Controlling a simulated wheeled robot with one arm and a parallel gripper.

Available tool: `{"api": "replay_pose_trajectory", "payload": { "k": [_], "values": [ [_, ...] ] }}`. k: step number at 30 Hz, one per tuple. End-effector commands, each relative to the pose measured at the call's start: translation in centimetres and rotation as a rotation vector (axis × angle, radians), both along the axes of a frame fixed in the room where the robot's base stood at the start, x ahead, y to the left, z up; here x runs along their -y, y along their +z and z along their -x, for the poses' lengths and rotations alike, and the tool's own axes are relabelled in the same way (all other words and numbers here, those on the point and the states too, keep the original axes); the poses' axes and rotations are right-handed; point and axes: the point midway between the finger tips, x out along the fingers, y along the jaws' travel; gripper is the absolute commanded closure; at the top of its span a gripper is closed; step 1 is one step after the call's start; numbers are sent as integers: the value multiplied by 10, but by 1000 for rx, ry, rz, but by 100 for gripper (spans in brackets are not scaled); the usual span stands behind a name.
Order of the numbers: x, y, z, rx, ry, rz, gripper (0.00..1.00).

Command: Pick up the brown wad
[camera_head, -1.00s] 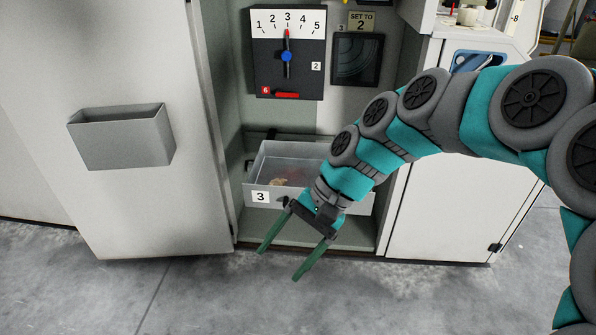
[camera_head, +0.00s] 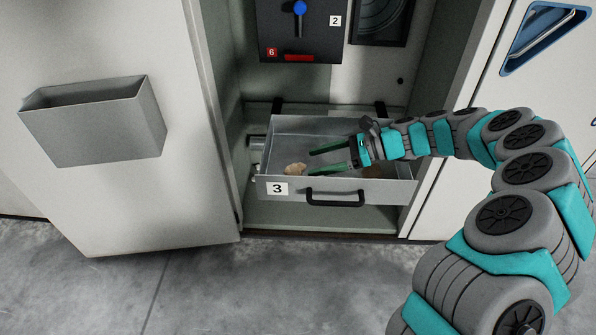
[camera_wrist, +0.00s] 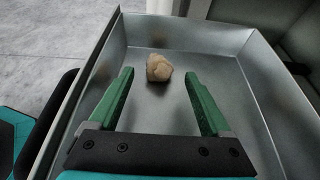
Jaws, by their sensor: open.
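The brown wad (camera_wrist: 159,68) is a small lumpy tan-brown piece. It lies on the floor of the grey metal drawer (camera_wrist: 244,38), and shows at the drawer's left end in the head view (camera_head: 295,169). The drawer, marked 3, is pulled out and has a black handle (camera_head: 336,198). My gripper (camera_head: 311,162) is inside or just over the drawer, its green fingers pointing left toward the wad. In the wrist view the open fingers (camera_wrist: 160,82) stand either side of a gap, with the wad just beyond their tips, near the middle. Nothing is between the fingers.
The open cabinet door (camera_head: 150,215) with a grey bin (camera_head: 105,130) stands to the left. A dark panel (camera_head: 299,35) with a blue knob is above. The concrete floor in front is clear.

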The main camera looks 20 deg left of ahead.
Motion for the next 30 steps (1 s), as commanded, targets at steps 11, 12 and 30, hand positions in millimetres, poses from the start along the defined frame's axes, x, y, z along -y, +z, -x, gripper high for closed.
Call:
{"api": "replay_pose_trajectory", "payload": {
  "k": [11, 12, 30],
  "values": [
    [-36, -21, 10, 0, 4, -1, 18],
    [-41, -25, 11, 1, 5, -1, 18],
    [-62, -34, 15, 2, 3, 1, 31]
  ]
}}
